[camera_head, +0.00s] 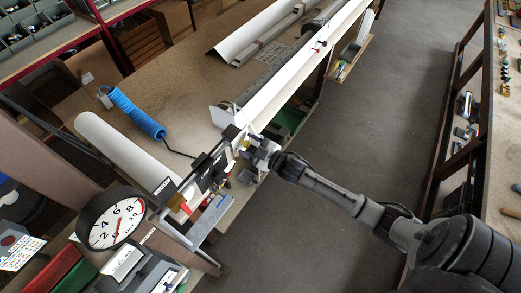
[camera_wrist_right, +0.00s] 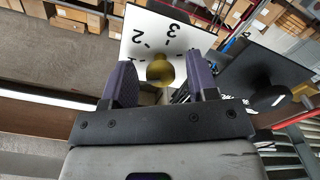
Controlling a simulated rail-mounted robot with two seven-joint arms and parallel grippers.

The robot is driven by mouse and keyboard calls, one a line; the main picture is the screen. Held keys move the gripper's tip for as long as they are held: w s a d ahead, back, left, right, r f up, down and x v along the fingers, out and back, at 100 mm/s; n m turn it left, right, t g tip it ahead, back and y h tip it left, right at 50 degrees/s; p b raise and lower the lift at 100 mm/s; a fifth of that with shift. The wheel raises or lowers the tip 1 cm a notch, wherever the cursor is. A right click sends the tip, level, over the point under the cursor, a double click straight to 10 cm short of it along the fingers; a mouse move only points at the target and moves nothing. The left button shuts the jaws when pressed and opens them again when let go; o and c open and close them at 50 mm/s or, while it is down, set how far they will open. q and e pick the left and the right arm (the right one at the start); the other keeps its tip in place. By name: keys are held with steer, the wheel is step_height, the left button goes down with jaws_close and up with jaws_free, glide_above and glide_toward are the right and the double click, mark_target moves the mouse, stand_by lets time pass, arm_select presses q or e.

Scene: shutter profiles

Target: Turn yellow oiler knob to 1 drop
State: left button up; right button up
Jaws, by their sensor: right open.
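The yellow oiler knob (camera_wrist_right: 160,73) sits in front of a white dial plate (camera_wrist_right: 150,26) in the right wrist view. The plate's figures 2 and 3 are readable, and a mark at the left edge looks like a 1. My right gripper (camera_wrist_right: 161,65) is open, with one dark finger on each side of the knob. I cannot tell whether either finger touches it. In the head view my right gripper (camera_head: 254,146) is at the machine's near end, where the knob is too small to make out clearly. My left gripper is not in view.
A round dial gauge (camera_head: 112,220) stands at the lower left. A white roll (camera_head: 125,155) and a blue coiled hose (camera_head: 134,112) lie on the bench. A long white profile (camera_head: 300,65) runs toward the back. The grey floor at right is clear.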

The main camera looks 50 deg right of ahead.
steer(key=s+d+b, duration=0.2)
steer(key=s+b, duration=0.1)
steer(key=s, duration=1)
steer(key=shift+s+d, duration=0.15)
steer(key=shift+d, duration=0.05)
